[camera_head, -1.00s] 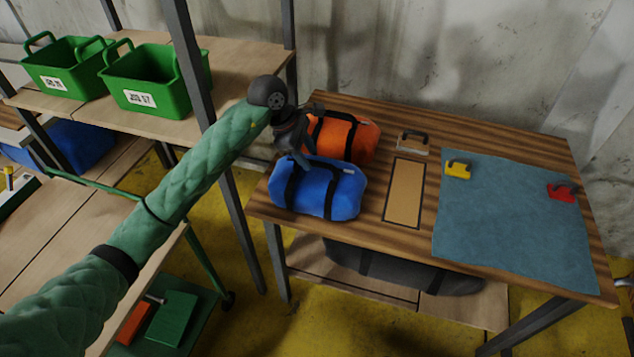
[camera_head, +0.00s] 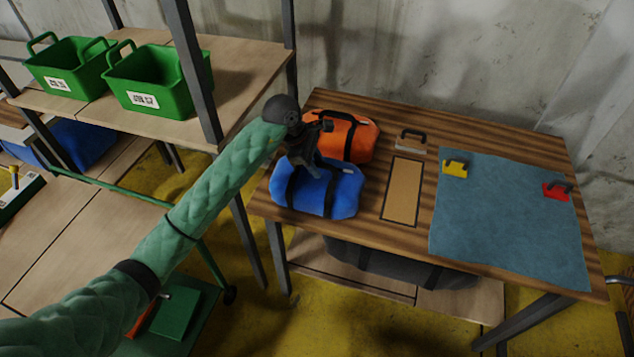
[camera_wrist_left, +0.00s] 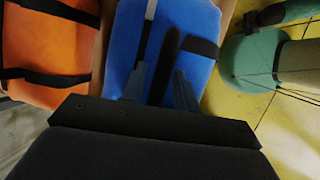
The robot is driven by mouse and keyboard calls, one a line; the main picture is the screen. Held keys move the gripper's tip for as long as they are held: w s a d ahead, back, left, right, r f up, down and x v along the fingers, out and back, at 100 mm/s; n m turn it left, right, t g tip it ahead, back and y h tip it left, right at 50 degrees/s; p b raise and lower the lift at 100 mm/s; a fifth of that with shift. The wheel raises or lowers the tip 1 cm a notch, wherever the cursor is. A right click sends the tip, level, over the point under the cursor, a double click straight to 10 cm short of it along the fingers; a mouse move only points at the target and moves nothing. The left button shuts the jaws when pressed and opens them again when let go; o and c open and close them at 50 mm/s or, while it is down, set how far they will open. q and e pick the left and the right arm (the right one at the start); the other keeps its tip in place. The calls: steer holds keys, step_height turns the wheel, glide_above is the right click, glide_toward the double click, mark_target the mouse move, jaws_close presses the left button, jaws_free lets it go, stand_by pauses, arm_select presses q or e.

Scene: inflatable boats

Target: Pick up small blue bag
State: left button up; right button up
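The small blue bag (camera_head: 341,197) lies on the striped wooden table, at its left front, with black straps around it. My left gripper (camera_head: 316,173) is over the top of the bag, pointing down. In the left wrist view the blue bag (camera_wrist_left: 203,18) fills the middle. The left gripper's two fingers (camera_wrist_left: 160,86) are apart, with a black handle (camera_wrist_left: 168,50) of the bag standing between them. A gap shows beside the handle, and contact with the bag cannot be told. My right gripper does not show.
An orange bag (camera_head: 360,140) lies directly behind the blue one. A tan panel (camera_head: 403,190), a blue-grey mat (camera_head: 510,225) and yellow (camera_head: 455,168) and red (camera_head: 556,191) handled tools are to the right. A shelf post (camera_head: 196,75) stands close to my left arm.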

arm_select(q)
jaws_close()
steer(key=shift+r, duration=0.1)
stand_by(1.1)
